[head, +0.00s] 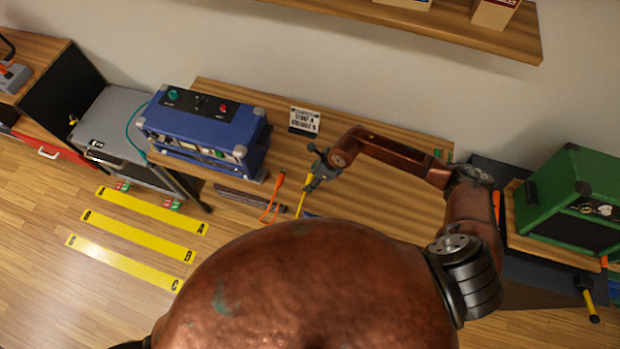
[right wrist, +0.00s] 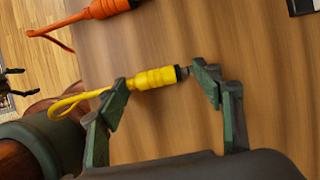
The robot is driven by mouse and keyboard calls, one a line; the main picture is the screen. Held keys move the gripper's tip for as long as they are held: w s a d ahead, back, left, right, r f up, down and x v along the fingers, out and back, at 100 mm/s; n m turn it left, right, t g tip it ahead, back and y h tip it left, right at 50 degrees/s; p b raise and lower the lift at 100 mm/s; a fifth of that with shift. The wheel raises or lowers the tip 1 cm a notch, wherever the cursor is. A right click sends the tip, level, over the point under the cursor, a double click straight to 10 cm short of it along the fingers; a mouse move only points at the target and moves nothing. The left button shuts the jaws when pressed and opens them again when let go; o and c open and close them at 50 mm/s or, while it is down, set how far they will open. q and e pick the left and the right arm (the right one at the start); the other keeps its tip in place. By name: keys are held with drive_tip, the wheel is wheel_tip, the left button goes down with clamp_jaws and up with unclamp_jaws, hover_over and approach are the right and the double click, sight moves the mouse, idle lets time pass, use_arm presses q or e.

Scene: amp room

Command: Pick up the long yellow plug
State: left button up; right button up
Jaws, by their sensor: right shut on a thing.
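The long yellow plug (right wrist: 152,79) lies lengthwise between the two green fingers of my right gripper (right wrist: 158,92) in the right wrist view. One finger touches near its dark tip and the other is at its cable end, where a yellow cable loops off to the left. In the head view my right gripper (head: 314,174) is over the wooden table (head: 360,205), and the yellow plug (head: 308,181) shows just below it, partly hidden by the fingers. I cannot tell whether the plug is clear of the table.
An orange plug (head: 280,181) with its cable lies just left of my right gripper. A blue amp (head: 205,130) stands on the table further left, with a small sign (head: 304,121) behind. A green amp (head: 570,205) is at the right. A shelf (head: 440,22) overhangs the back.

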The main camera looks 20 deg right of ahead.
drive_tip(key=shift+r, duration=0.55)
drive_tip(key=r, duration=0.2)
drive_tip(key=shift+s+r, duration=0.2)
drive_tip(key=shift+r, duration=0.15)
drive_tip(key=s+d+r, duration=0.2)
drive_tip(key=s+r, duration=0.7)
drive_tip(key=s, duration=0.4)
drive_tip(key=w+d+r+n+g+h, duration=0.1)
drive_tip(key=r+n, duration=0.5)
drive_tip(key=n, duration=0.6)
drive_tip(key=w+d+r+n+g+h, duration=0.2)
drive_tip(key=w+r+n+g, duration=0.3)
drive_tip(key=n, duration=0.7)
drive_tip(key=shift+d+r+n+g+h+b, duration=0.3)
drive_tip(key=shift+d+r+n+g, duration=0.1)
drive_tip(key=shift+d+r+g, duration=0.1)
drive_tip(key=shift+w+f, duration=0.1)
